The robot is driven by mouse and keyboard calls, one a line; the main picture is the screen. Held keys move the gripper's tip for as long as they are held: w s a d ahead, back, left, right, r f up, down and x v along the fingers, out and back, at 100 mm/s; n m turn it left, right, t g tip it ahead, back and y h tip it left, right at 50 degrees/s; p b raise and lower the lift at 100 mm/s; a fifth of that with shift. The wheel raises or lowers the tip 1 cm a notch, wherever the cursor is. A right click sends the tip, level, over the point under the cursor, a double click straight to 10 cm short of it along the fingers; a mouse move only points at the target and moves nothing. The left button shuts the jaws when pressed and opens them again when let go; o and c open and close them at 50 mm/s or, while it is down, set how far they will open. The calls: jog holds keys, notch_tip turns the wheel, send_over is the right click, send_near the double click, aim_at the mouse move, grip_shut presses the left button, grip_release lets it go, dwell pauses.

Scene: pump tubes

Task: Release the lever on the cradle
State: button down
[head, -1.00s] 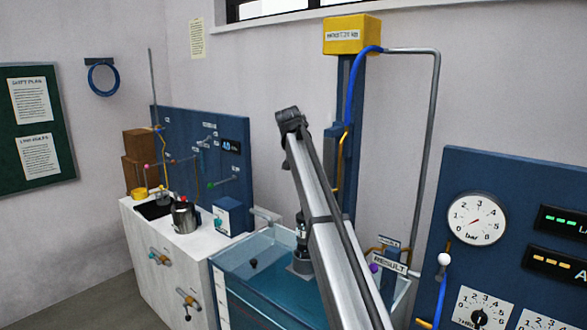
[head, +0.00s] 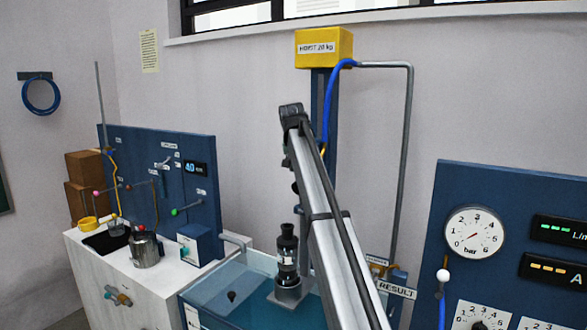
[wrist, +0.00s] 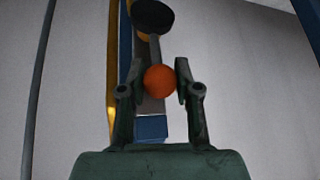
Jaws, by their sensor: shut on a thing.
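In the wrist view my gripper (wrist: 160,80) is closed around an orange ball knob (wrist: 160,81), with one finger on each side. A grey shaft runs up from the knob towards a dark round part (wrist: 152,16) at the top. I take the knob for the lever's end. In the head view my arm covers the middle, and neither the gripper nor the knob can be made out. I cannot clearly tell the cradle in either view. A black cylindrical pump (head: 288,250) stands upright on a grey base (head: 288,291) in the tank, left of my arm.
A blue column carries a yellow hoist box (head: 323,47) behind my arm. A water tank (head: 235,285) lies below. A white bench (head: 100,290) with a metal pot (head: 145,250) is at left. A blue gauge panel (head: 455,190) stands at right.

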jog(key=shift+w+d+r, duration=0.1)
jog(key=c, duration=0.8)
grip_release()
jog(key=v, duration=1.2)
